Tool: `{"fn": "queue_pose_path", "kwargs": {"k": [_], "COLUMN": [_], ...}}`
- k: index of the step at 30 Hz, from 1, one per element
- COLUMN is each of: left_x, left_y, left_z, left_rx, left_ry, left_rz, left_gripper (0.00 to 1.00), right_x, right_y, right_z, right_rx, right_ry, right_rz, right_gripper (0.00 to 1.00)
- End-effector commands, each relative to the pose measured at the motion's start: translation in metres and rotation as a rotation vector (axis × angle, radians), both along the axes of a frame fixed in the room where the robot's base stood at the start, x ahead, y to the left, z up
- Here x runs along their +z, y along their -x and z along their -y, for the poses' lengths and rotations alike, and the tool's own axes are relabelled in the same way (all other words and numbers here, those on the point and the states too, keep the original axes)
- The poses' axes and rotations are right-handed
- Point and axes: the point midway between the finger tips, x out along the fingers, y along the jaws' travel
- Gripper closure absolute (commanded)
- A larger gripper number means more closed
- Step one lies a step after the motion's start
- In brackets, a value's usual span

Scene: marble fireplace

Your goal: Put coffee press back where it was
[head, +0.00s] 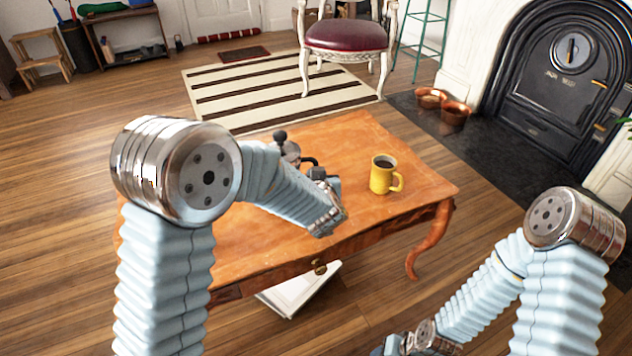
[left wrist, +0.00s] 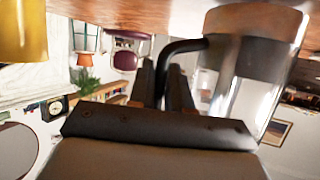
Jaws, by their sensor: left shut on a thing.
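The coffee press (head: 291,153) stands upright at the wooden table (head: 360,135), mostly hidden behind my left arm in the head view. Its black knob and part of its dark handle show. In the upside-down left wrist view, its glass body (left wrist: 235,90) with a dark band fills the right side. My left gripper (head: 325,175) is shut on the handle, whose dark bar (left wrist: 185,46) runs from the fingers (left wrist: 164,75) to the body. I cannot tell whether the base touches the tabletop.
A yellow mug (head: 381,178) with dark liquid stands on the table right of the press and shows in the wrist view (left wrist: 22,32). The tabletop's far part is clear. A red-seated chair (head: 346,36) and striped rug lie beyond; copper pots (head: 454,114) stand by the fireplace.

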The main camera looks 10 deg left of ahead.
Motion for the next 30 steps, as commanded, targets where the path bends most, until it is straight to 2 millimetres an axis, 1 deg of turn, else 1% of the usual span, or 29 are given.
{"fn": "queue_pose_path", "kwargs": {"k": [1, 2, 9, 13, 14, 18, 19, 25, 28, 30], "left_x": [-0.0068, -0.0082, -0.0076, -0.0114, -0.013, -0.0121, -0.0121, -0.0118, -0.0063, -0.0043], "left_y": [-0.0003, -0.0003, -0.0004, -0.0003, 0.0002, 0.0003, 0.0003, 0.0002, 0.0005, 0.0082], "left_z": [0.0001, 0.0003, 0.0004, 0.0002, 0.0001, 0.0001, 0.0001, -0.0002, -0.0002, 0.002], "left_rx": [-0.001, -0.001, -0.001, -0.001, 0.0, 0.0, 0.0, 0.0, 0.0, 0.001], "left_ry": [-0.002, -0.001, -0.001, -0.001, 0.0, 0.0, 0.0, 0.0, 0.0, 0.001], "left_rz": [0.002, 0.004, 0.006, 0.005, 0.002, 0.002, 0.002, 0.002, 0.002, 0.002], "left_gripper": [1.0, 1.0, 1.0, 1.0, 0.8, 0.59, 0.56, 0.56, 0.56, 0.56], "right_x": [-0.0032, -0.0033, -0.0023, -0.0049, -0.005, -0.0042, -0.0042, -0.0041, -0.0005, -0.0011], "right_y": [-0.0002, -0.0003, -0.0004, -0.0006, -0.0006, -0.0005, -0.0005, -0.0005, -0.0002, -0.0001], "right_z": [0.0007, 0.0009, 0.0009, 0.0014, 0.0015, 0.0015, 0.0015, 0.0014, 0.0008, 0.0006], "right_rx": [-0.001, -0.001, -0.001, -0.003, -0.003, -0.003, -0.003, -0.003, -0.001, -0.001], "right_ry": [0.001, 0.001, 0.001, 0.002, 0.002, 0.002, 0.002, 0.002, 0.001, 0.001], "right_rz": [0.0, 0.0, 0.0, 0.001, 0.001, 0.001, 0.001, 0.001, 0.0, 0.0], "right_gripper": [0.52, 0.52, 0.52, 0.52, 0.52, 0.52, 0.52, 0.52, 0.52, 0.52]}}
